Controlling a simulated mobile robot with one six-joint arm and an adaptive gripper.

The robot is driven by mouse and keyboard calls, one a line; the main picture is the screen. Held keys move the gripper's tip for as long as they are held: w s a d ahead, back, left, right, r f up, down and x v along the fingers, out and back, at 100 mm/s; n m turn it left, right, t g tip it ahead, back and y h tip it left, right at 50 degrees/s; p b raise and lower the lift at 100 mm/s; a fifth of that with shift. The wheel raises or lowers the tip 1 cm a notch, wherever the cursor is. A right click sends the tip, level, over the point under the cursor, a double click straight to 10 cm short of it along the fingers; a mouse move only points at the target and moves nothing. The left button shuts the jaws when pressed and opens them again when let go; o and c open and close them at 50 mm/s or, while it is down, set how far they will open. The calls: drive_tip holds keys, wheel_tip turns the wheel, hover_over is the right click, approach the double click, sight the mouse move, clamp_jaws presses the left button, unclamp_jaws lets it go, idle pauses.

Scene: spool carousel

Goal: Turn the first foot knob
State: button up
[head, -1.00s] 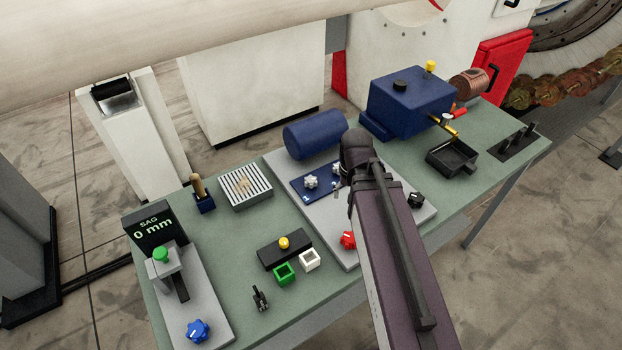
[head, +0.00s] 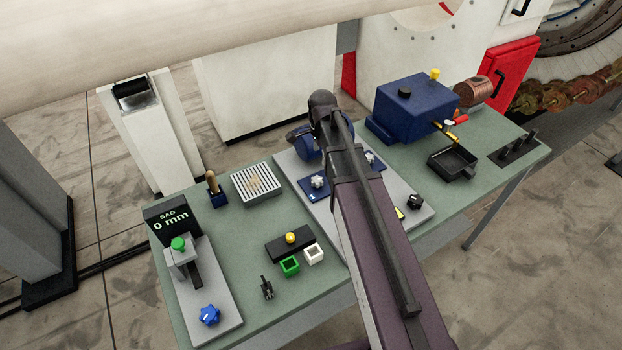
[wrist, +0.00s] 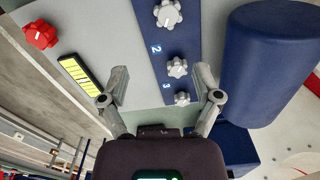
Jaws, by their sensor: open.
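A blue plate (wrist: 190,42) carries a row of pale star-shaped foot knobs. In the wrist view the first foot knob (wrist: 168,13) is at the top edge, with a white pointer line. The second knob (wrist: 177,67), by the number 2, and the third knob (wrist: 182,98), by the number 3, lie below it. My gripper (wrist: 160,72) is open and empty, its fingers either side of the second and third knobs in the picture. Contact cannot be told. In the head view the first foot knob (head: 317,181) is clear; my arm hides my gripper.
A red knob (wrist: 41,35) and a yellow-striped block (wrist: 80,79) are left of the blue plate in the wrist view. A dark blue cylinder (wrist: 268,60) stands close on the right. The bench (head: 238,228) also holds a blue box (head: 412,108) and a slotted tray (head: 256,184).

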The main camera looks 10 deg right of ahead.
sight(318, 179)
drive_tip(key=shift+w+a+r+m, duration=0.3)
drive_tip(key=shift+w+m, duration=0.15)
drive_tip(key=shift+m, duration=0.15)
drive_tip(key=shift+f, duration=0.25)
wheel_tip(318, 179, down, 14)
drive_tip(key=b, duration=1.3)
drive_tip(key=shift+r+b, duration=0.25)
drive_tip(key=shift+b, duration=0.05)
